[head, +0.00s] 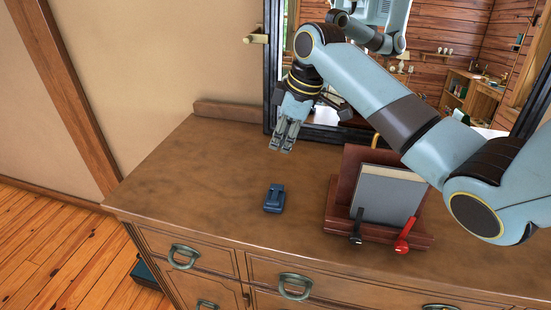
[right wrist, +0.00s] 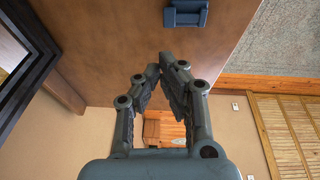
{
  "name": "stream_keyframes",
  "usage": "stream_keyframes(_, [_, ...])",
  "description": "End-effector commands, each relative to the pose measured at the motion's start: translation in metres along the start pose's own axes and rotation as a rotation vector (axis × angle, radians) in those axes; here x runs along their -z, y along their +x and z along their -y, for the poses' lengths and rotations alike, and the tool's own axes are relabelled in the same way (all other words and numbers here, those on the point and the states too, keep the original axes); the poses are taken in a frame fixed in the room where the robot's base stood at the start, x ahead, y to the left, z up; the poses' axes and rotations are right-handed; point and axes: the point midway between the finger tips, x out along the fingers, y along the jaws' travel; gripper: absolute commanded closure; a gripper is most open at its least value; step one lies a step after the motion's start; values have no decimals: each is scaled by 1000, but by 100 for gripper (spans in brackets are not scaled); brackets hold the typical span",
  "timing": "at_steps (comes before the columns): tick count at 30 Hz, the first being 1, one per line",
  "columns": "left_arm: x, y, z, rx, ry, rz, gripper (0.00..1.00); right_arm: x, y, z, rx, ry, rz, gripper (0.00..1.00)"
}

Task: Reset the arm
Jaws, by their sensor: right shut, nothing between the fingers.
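My right arm reaches in from the right in the head view, over the wooden dresser (head: 180,190). My right gripper (head: 281,148) is shut and empty. It hangs above the back part of the dresser top, in front of the mirror's left side. Its fingers meet at the tips in the right wrist view (right wrist: 161,66). A small dark blue object (head: 274,198) lies on the dresser top below the gripper and apart from it. This object also shows at the top edge of the right wrist view (right wrist: 186,13). My left gripper is not in view.
A dark-framed mirror (head: 270,70) stands at the back. A wooden holder (head: 334,215) with a grey book (head: 388,195) stands below my forearm, with a black-handled (head: 356,228) and a red-handled item (head: 405,236) at its front. The dresser top's left part is clear.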

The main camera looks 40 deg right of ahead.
Motion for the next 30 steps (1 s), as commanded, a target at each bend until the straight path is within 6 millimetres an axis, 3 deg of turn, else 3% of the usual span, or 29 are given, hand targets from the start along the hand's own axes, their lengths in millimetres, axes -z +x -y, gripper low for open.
stream_keyframes(7, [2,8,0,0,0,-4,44,0,-37,-7,-3,0,-1,100])
stream_keyframes(17, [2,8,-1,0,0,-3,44,-2,-43,-4,-1,4,2,100])
stream_keyframes(20, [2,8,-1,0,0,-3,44,-12,-30,16,-9,35,15,100])
stream_keyframes(24, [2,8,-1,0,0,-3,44,-46,-4,80,-52,153,41,100])
stream_keyframes(27, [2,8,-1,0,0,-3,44,-71,1,122,-95,257,46,100])
stream_keyframes(30, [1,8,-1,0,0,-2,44,-90,-1,152,-128,344,45,100])
